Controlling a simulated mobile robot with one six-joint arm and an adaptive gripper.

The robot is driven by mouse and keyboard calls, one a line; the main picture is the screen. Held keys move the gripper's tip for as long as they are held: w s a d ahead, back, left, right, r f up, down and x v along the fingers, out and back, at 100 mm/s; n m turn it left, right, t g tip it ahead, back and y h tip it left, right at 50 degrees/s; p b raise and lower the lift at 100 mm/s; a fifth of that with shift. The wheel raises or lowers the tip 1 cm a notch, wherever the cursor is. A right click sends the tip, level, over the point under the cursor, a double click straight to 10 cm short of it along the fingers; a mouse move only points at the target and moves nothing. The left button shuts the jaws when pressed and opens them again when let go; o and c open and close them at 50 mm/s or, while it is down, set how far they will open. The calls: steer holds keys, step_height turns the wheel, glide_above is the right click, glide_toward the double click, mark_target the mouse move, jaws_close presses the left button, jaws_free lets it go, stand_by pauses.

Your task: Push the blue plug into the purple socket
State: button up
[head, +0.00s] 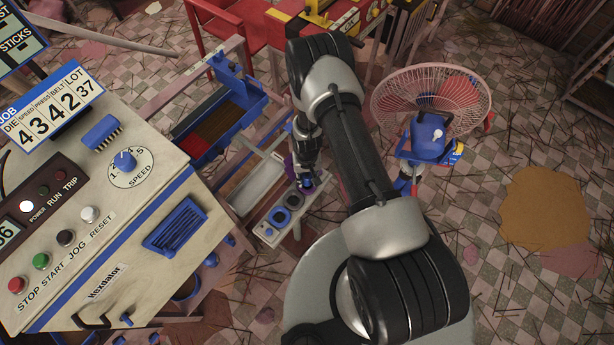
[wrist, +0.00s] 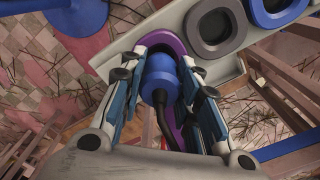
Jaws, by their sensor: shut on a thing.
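The blue plug (wrist: 160,70) is a short blue cylinder with a dark cable, held between the two fingers of my gripper (wrist: 160,78) in the wrist view. Its front end points away from the camera. The purple socket (wrist: 166,38) shows as a purple rim just beyond the plug, at the end of a pale panel (wrist: 130,52). The plug and fingers cover much of it. I cannot tell whether the plug touches the socket or is inside it. In the head view my gripper (head: 306,172) is small and dark over the panel, with a bit of purple beside it.
On the same panel, sockets with grey (wrist: 216,26) and blue (wrist: 277,8) rims stand to the right in the wrist view. In the head view a control console (head: 110,215) fills the left. A fan (head: 430,100) stands right, with open tiled floor around it.

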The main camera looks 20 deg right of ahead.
mark_target(307, 175)
steer(key=shift+f+b, duration=1.1)
steer(key=o, duration=1.1)
steer(key=shift+o, duration=0.2)
steer(key=shift+r, duration=0.15)
step_height(307, 175, up, 12)
steer(key=shift+f, duration=0.1)
